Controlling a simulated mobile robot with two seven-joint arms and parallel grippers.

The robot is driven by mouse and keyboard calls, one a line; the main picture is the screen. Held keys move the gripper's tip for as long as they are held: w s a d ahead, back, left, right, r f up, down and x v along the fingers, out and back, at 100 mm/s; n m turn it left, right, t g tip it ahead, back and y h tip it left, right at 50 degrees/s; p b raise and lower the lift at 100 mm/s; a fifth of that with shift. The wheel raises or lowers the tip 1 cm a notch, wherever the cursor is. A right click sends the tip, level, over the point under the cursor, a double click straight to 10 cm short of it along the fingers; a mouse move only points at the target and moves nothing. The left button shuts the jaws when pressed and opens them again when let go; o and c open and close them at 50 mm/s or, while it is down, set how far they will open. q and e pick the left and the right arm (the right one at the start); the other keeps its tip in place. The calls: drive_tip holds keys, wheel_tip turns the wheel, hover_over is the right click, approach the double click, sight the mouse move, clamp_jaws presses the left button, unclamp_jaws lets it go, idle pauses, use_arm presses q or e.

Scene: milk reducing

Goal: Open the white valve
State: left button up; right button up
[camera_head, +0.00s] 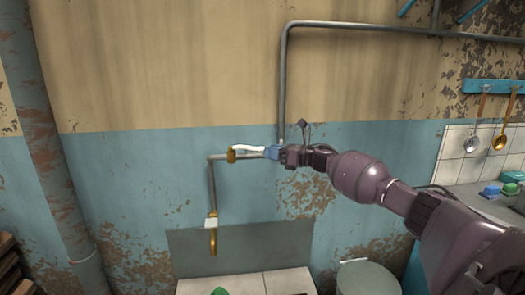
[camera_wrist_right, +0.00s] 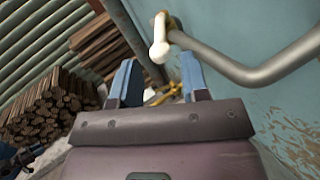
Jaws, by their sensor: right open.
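The white valve (camera_head: 252,149) is a pale lever with a brass body (camera_head: 231,156) on the thin grey pipe against the blue wall. My right gripper (camera_head: 271,153) reaches in from the right, with its blue fingers beside the lever's right end. In the right wrist view, the lever's rounded white end (camera_wrist_right: 159,51) shows between and just beyond the two open fingertips of the right gripper (camera_wrist_right: 158,66). Whether a finger touches the lever cannot be told.
A grey pipe (camera_head: 283,80) runs up the wall close to my gripper. A lower brass piece with a white part (camera_head: 211,223) hangs on the thin pipe. A round grey lid (camera_head: 367,278) stands below. Stacked logs (camera_wrist_right: 45,103) show in the right wrist view.

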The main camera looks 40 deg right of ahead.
drive_tip(key=shift+v, duration=2.25)
